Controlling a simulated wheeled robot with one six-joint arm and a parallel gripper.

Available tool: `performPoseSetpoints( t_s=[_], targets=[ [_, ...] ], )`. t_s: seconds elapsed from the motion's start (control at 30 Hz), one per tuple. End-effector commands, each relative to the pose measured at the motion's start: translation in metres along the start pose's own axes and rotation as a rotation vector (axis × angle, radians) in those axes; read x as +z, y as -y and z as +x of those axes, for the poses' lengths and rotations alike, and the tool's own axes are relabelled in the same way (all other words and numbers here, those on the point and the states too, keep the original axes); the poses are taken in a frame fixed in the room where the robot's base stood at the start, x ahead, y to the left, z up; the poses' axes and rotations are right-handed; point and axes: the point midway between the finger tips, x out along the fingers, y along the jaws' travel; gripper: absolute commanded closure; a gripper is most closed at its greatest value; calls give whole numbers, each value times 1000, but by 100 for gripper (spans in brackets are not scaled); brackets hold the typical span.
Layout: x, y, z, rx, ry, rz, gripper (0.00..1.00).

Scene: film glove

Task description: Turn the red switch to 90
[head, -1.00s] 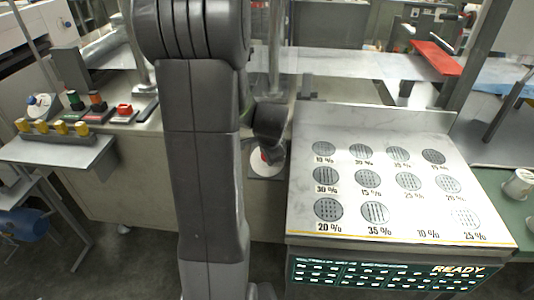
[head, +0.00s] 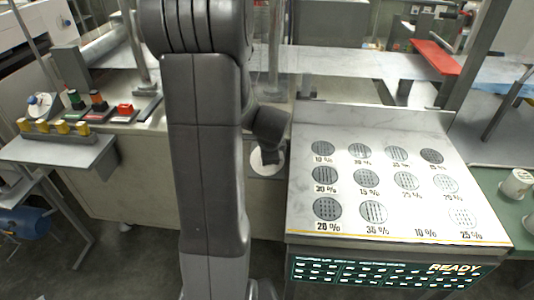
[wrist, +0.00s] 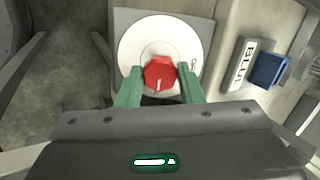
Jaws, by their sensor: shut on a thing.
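The red switch (wrist: 159,74) is a faceted red knob with a pale pointer line, at the middle of a round white dial (wrist: 133,40) in the wrist view. My gripper (wrist: 158,82) has its two green fingers on either side of the knob, shut on it. The pointer line runs toward the bottom of the wrist view. A small mark shows at the dial's right edge, too small to read surely. In the head view the white dial (head: 267,163) shows beneath my wrist, and the knob is hidden there.
A blue block (wrist: 269,70) beside a "BLUE" label (wrist: 246,66) is right of the dial. In the head view, a sloped panel (head: 400,228) with several round discs stands right of my arm. A shelf with yellow-topped parts (head: 60,150) is at the left.

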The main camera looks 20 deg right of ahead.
Motion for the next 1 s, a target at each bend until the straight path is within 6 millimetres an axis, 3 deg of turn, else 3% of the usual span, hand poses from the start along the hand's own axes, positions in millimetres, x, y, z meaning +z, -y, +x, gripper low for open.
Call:
performPoseSetpoints(
  t_s=[0.13, 0.17, 0.23, 0.27, 0.67, 1.0],
  targets=[
    [0, 0, 0, -1, 0, 1, 89],
    [0, 0, 0, -1, 0, 1, 60],
    [0, 0, 0, -1, 0, 1, 47],
    [0, 0, 0, -1, 0, 1, 45],
    [0, 1, -8, -2, 0, -1, 45],
    [0, 1, -62, -4, -1, -2, 45]
  ],
)
